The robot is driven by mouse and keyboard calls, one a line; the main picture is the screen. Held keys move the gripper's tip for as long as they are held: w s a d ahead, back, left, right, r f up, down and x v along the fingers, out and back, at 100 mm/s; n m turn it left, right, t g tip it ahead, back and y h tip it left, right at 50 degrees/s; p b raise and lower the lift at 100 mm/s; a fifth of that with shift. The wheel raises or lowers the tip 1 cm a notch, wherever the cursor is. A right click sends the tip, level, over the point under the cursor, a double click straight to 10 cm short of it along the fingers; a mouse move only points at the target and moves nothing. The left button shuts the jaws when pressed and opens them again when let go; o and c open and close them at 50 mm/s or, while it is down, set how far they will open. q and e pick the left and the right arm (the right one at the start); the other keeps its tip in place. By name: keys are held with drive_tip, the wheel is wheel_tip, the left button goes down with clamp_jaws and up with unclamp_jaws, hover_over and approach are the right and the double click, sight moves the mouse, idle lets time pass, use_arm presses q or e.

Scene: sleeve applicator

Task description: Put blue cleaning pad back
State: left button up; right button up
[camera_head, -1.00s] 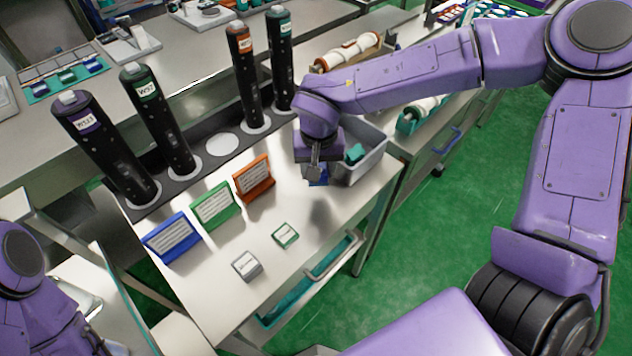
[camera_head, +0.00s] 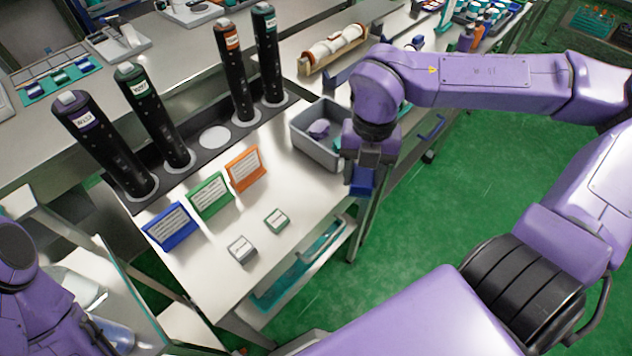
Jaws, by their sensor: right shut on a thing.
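My right gripper (camera_head: 361,176) is shut on the blue cleaning pad (camera_head: 362,183), a small dark blue block below its fingers. It holds the pad near the right edge of the white table, just right of and in front of a grey bin (camera_head: 316,148). The pad seems clear of the table top. The bin holds a purple pad (camera_head: 319,129) and something teal, partly hidden by my arm. My left arm shows at the lower left edge; its gripper fingers are out of view.
Blue (camera_head: 170,227), green (camera_head: 209,195) and orange (camera_head: 244,168) sign stands line the table (camera_head: 300,205). Tall black cylinders (camera_head: 88,139) stand in a rack behind. A grey block (camera_head: 242,249) and a green-edged block (camera_head: 277,220) lie in front. Green floor is free at right.

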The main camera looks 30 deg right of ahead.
drive_tip(key=m, duration=0.1)
drive_tip(key=s+m, duration=0.1)
drive_tip(key=m, duration=0.2)
drive_tip(key=shift+s+a+r+m, duration=0.15)
drive_tip(key=shift+a+r+m, duration=0.05)
drive_tip(key=shift+r+m, duration=0.1)
drive_tip(key=shift+s+r+m+t+y, duration=0.1)
drive_tip(key=shift+s+m+t+y, duration=0.25)
drive_tip(key=shift+m, duration=0.55)
drive_tip(key=shift+w+a, duration=0.1)
drive_tip(key=shift+w, duration=0.2)
drive_tip(key=w+a+f+p, duration=0.2)
drive_tip(key=w+f, duration=0.3)
drive_tip(key=w, duration=0.4)
drive_tip(key=p, duration=0.1)
hover_over(315, 185)
drive_tip(key=f, duration=0.4)
drive_tip(key=shift+s+d+f, duration=0.1)
drive_tip(key=shift+d+f, duration=0.1)
drive_tip(key=shift+f, duration=0.1)
wheel_tip(315, 185, down, 3)
drive_tip(key=shift+r+p, duration=0.15)
drive_tip(key=shift+p, duration=0.35)
drive_tip(key=shift+w+f, duration=0.2)
drive_tip(key=shift+f, duration=0.2)
